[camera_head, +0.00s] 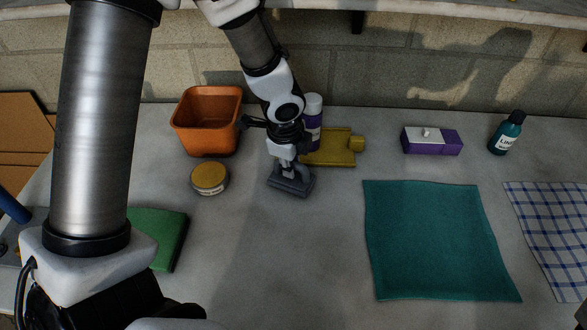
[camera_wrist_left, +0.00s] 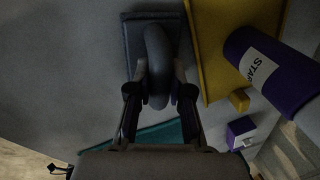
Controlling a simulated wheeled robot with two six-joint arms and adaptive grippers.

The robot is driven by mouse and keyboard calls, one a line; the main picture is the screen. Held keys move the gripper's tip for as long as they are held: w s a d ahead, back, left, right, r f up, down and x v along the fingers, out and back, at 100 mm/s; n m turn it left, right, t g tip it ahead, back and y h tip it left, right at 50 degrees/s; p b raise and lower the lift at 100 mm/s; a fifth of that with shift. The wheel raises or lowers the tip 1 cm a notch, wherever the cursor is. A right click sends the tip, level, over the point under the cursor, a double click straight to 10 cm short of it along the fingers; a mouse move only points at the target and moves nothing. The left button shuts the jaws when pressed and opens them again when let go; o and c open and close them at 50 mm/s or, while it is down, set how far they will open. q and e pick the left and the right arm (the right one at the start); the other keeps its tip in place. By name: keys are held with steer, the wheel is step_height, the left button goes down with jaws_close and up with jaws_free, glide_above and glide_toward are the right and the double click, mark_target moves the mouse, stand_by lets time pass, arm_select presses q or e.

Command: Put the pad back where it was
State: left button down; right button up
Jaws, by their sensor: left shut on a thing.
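The pad (camera_head: 290,185) is a dark blue-grey flat block with a raised handle. It sits at or just above the grey worktop, near the middle of the head view; I cannot tell whether it touches. My left gripper (camera_head: 288,166) points down from above and is shut on the pad's handle. In the left wrist view the handle (camera_wrist_left: 157,55) is between the fingers (camera_wrist_left: 158,92), with the flat base (camera_wrist_left: 134,45) beyond it. My right gripper is not in view.
An orange bin (camera_head: 207,125) and round tin (camera_head: 209,178) are left. A teal cloth (camera_head: 435,240) lies right. The worktop in front is clear.

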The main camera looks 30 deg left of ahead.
arm_select(q)
steer(key=shift+f, duration=0.6)
steer(key=shift+w+d+r, duration=0.15)
steer(key=shift+f, duration=0.2)
steer(key=c, duration=1.1)
jaws_free()
steer(key=shift+r, duration=0.1)
steer(key=shift+o, duration=0.2)
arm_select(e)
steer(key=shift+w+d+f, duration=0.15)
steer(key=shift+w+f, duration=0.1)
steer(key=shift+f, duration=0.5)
